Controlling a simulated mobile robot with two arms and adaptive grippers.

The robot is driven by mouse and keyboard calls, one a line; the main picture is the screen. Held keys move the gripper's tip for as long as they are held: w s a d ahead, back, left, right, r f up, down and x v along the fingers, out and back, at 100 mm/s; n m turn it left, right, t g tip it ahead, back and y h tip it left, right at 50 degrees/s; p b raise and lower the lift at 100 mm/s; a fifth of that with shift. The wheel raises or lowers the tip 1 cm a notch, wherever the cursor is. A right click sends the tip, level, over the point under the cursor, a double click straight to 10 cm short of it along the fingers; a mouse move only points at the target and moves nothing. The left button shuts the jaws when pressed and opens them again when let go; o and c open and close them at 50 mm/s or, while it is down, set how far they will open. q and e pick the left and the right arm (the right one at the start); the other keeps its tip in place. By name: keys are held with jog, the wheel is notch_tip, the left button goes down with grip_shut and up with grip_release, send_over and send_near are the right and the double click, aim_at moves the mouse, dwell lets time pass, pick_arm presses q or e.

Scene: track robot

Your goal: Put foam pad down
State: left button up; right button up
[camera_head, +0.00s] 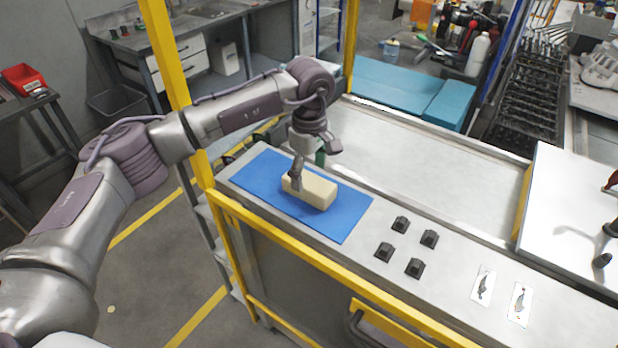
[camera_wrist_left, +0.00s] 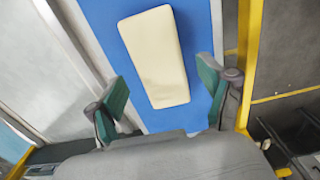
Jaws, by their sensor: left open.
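The cream foam pad (camera_head: 318,190) is a rectangular block lying on the blue mat (camera_head: 345,222) on the metal bench. It also shows in the left wrist view (camera_wrist_left: 155,55), on the blue mat (camera_wrist_left: 205,40). My left gripper (camera_head: 297,182) is at the pad's left end in the head view. In the left wrist view my left gripper (camera_wrist_left: 162,98) is open, its green-padded fingers wide apart. The pad's near end lies between the fingers, with a gap on each side. My right gripper is not in view.
Several black blocks (camera_head: 400,224) and two white cards with dark parts (camera_head: 483,285) lie on the bench right of the mat. A yellow frame post (camera_head: 172,70) and a yellow rail (camera_head: 300,250) border the bench. The metal surface (camera_head: 430,160) behind the mat is clear.

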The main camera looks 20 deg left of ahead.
aim_at(309, 180)
pick_arm(q)
notch_tip(309, 180, up, 10)
jog(key=b, duration=0.3)
